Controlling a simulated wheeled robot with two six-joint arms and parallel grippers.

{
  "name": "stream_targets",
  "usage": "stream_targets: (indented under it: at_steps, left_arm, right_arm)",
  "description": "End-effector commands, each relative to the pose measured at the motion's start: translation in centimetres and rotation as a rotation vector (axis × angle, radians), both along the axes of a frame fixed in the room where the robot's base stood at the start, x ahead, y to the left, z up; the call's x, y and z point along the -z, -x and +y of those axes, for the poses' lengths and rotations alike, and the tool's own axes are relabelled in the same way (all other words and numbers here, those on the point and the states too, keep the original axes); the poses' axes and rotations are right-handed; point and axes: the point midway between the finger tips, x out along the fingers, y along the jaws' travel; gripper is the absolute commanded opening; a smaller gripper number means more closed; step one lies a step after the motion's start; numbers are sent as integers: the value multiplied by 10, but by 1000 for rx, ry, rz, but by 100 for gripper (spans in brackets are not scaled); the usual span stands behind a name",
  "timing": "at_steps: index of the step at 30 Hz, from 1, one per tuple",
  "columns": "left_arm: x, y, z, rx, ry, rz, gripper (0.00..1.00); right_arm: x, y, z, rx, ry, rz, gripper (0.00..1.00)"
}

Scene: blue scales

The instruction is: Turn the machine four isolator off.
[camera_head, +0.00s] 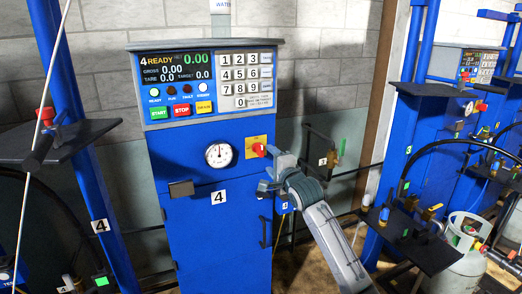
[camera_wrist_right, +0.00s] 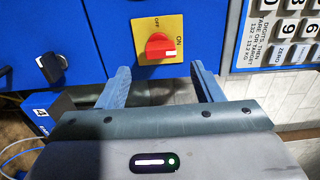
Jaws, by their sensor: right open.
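The machine four isolator is a red rotary knob (camera_head: 259,150) on a yellow plate (camera_head: 250,153), on the blue cabinet marked 4 (camera_head: 200,230). In the right wrist view the knob (camera_wrist_right: 160,46) has a white mark pointing toward ON at the plate's right; OFF is printed at its top. My right gripper (camera_head: 268,173) is open and empty, just in front of the cabinet, below and beside the knob. In the wrist view its two fingers (camera_wrist_right: 160,72) spread to either side of the knob, apart from it. My left gripper is not in view.
The panel (camera_head: 205,83) above reads 4 READY, with buttons and a keypad. A gauge (camera_head: 218,155) and a black latch (camera_head: 181,189) are to the knob's left. A blue post (camera_head: 75,120) stands left; a black shelf (camera_head: 420,245) and gas cylinder (camera_head: 462,245) are right.

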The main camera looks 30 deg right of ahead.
Motion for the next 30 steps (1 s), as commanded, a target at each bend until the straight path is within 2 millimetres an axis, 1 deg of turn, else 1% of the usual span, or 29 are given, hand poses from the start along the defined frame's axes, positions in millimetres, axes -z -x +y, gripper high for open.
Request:
stream_targets:
  at_steps: [1, 6, 12, 18, 27, 29, 30]
  left_arm:
    - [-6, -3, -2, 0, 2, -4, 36]
    - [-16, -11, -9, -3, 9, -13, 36]
    - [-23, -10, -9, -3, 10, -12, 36]
    - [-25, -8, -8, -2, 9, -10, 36]
    - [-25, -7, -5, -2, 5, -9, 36]
    - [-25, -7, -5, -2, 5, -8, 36]
    - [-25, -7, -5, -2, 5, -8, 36]
  right_arm:
    - [-4, -10, 0, 0, -4, 0, 60]
    - [-3, -42, -2, 1, -2, 1, 60]
    - [-2, -69, -4, 0, 0, 1, 60]
    - [0, -81, -5, 1, 2, 0, 60]
    - [1, -82, -5, 1, 3, 0, 60]
    - [1, -82, -5, 1, 3, 0, 48]
    - [1, -82, -5, 1, 3, 0, 40]
